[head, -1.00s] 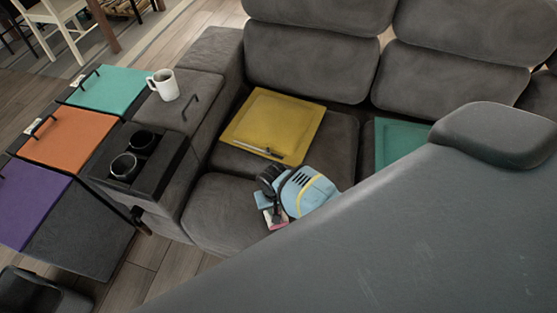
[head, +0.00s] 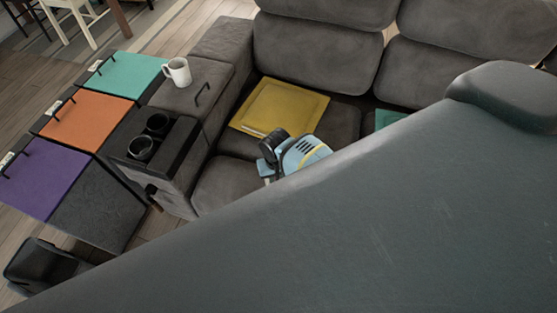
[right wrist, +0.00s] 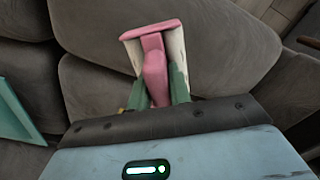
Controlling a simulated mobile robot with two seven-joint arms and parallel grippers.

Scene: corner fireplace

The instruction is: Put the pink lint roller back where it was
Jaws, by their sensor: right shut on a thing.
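The pink lint roller (right wrist: 155,72) is in my right gripper, seen in the right wrist view. Its pink handle lies between the two green fingers, and its wider pink and whitish head points away from me. My right gripper (right wrist: 161,88) is shut on it, over the grey sofa (right wrist: 205,45). My own arm hides the roller there.
A white mug (head: 177,71) stands on the sofa armrest near a black cup holder console (head: 150,139). Teal (head: 119,74), orange (head: 86,120) and purple (head: 41,181) lidded boxes are at left. A teal tray (head: 389,118) lies on the right seat, partly hidden.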

